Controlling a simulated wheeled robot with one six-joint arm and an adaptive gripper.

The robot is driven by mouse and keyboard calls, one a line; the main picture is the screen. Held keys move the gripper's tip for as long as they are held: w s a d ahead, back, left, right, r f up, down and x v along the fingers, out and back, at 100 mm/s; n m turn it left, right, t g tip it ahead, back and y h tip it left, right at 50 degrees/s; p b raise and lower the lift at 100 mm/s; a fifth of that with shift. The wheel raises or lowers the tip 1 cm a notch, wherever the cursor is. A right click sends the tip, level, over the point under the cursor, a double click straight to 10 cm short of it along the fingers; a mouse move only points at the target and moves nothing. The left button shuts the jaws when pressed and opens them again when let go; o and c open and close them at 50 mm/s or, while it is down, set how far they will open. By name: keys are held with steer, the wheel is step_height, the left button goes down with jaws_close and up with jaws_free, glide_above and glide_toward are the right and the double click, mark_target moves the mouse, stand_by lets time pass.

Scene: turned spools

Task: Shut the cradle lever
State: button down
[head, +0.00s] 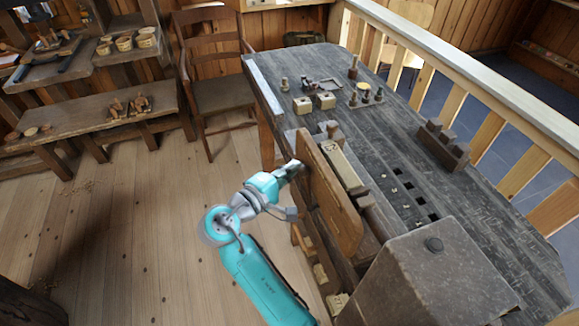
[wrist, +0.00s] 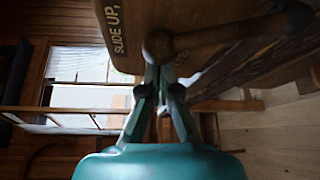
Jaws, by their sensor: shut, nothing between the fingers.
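My gripper (head: 297,168) is at the near left side of an upright wooden panel (head: 335,205) that stands along the bench edge. In the wrist view my gripper (wrist: 163,76) is shut and empty. Its tips are close to a dark wooden bar with round knobbed ends (wrist: 225,34), which lies across the panel (wrist: 130,12). The panel carries lettering that reads "SLIDE UP". I cannot tell whether the fingers touch the bar. Behind the panel a long pale block (head: 343,165) lies on the bench. I cannot make out for certain which part is the cradle lever.
The dark workbench (head: 400,150) holds small wooden blocks (head: 325,100), several turned pieces (head: 362,92) and a rack (head: 443,145). A large grey box (head: 430,275) stands at the near right. A chair (head: 215,80) stands behind. The floor at left (head: 130,230) is mostly clear.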

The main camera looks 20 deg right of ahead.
steer(key=shift+s, duration=0.1)
steer(key=shift+s+r+m+t+h, duration=0.3)
steer(key=shift+s+r+m+h, duration=0.25)
steer(key=shift+s+m, duration=0.4)
steer(key=s+m+h, duration=0.1)
steer(key=s+m, duration=0.1)
steer(key=s+r+m+h, duration=0.1)
steer(key=s+m, duration=0.1)
steer(key=shift+r+m+t, duration=0.1)
steer(key=shift+m+t, duration=0.15)
steer(key=shift+t, duration=0.05)
steer(key=s+m+h, duration=0.1)
steer(key=m, duration=0.1)
steer(key=s+m+g+h, duration=0.1)
steer(key=s+m, duration=0.1)
steer(key=shift+s+m+h, duration=0.25)
steer(key=shift+m, duration=0.05)
steer(key=shift+s+f, duration=0.3)
steer(key=shift+s, duration=0.3)
steer(key=shift+s+f, duration=0.1)
steer(key=shift+s, duration=0.05)
steer(key=shift+s+f, duration=0.1)
